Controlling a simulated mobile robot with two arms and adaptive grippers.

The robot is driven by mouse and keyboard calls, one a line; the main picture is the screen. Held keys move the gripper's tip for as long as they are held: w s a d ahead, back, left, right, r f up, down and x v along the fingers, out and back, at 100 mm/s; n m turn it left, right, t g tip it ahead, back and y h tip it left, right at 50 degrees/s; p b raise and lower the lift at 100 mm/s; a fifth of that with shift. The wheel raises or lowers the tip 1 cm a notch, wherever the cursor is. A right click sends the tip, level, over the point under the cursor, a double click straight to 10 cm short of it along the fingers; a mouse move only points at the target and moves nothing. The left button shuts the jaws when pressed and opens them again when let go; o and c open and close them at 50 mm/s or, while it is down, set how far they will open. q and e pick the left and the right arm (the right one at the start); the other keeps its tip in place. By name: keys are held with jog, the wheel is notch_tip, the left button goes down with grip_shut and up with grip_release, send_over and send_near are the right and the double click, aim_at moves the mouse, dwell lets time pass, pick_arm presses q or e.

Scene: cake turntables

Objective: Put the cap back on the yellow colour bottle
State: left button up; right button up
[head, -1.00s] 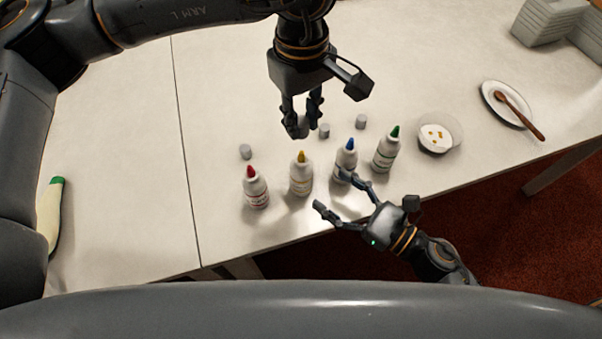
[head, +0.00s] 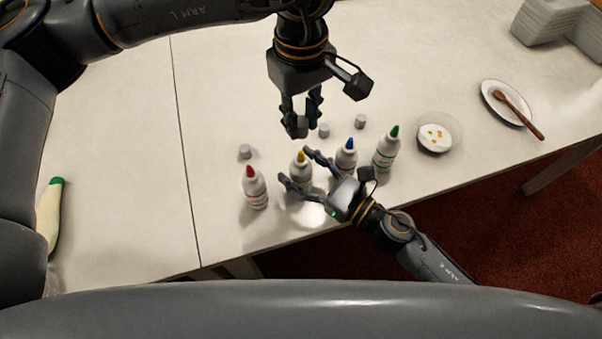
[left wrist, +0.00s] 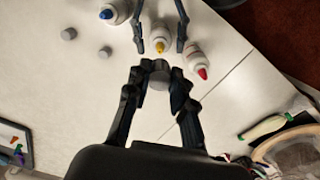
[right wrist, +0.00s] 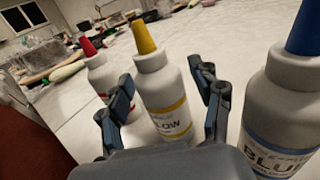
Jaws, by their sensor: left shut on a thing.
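The yellow colour bottle (head: 301,174) stands upright and uncapped on the table, its yellow nozzle bare. My right gripper (head: 295,165) is open, with one finger on each side of the bottle; in the right wrist view (right wrist: 163,88) gaps show between the fingers and the bottle. My left gripper (head: 301,129) is shut on a small grey cap (left wrist: 158,78), just beyond the yellow bottle and above the table. The cap is partly hidden by the fingers. In the left wrist view the yellow bottle (left wrist: 160,42) stands just past the held cap.
The red bottle (head: 255,188) stands left, the blue bottle (head: 346,158) and green bottle (head: 386,150) right. Loose grey caps lie behind the row (head: 245,151), (head: 323,130), (head: 360,121). A bowl (head: 436,137) and a plate with a spoon (head: 497,92) are further right.

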aim_at(302, 152)
grip_shut()
pick_arm(q)
jog(key=shift+f, duration=2.5)
jog(key=shift+f, duration=0.1)
jog(key=shift+f, duration=0.8)
jog(key=shift+f, duration=0.55)
